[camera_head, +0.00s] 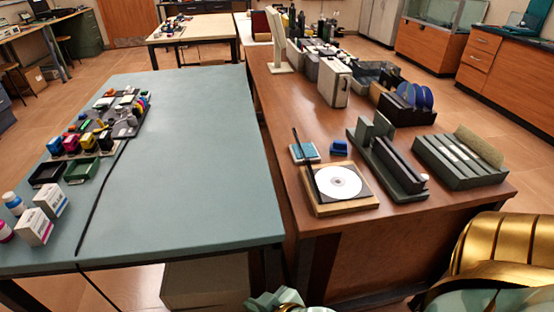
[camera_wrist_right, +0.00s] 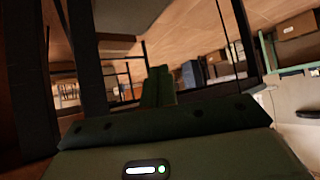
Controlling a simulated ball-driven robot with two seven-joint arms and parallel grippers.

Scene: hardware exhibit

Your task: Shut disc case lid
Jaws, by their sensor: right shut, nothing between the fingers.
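The disc case (camera_head: 352,201) lies open on a wooden block near the front edge of the brown table, a silver-white disc (camera_head: 338,182) in its tray. Its lid (camera_head: 304,163) stands up along the left side, seen nearly edge-on as a thin dark line. My right gripper (camera_head: 270,299) is at the bottom edge of the head view, nearer to me than the table's front edge and apart from the case. Its green fingers are together and empty in the right wrist view (camera_wrist_right: 158,87); the case is not recognisable there. My left gripper is not in view.
A small blue-topped box (camera_head: 305,152) and a blue block (camera_head: 339,147) sit behind the case. A dark slotted rack (camera_head: 400,182) stands close on its right, then a grey-green slotted tray (camera_head: 460,162).

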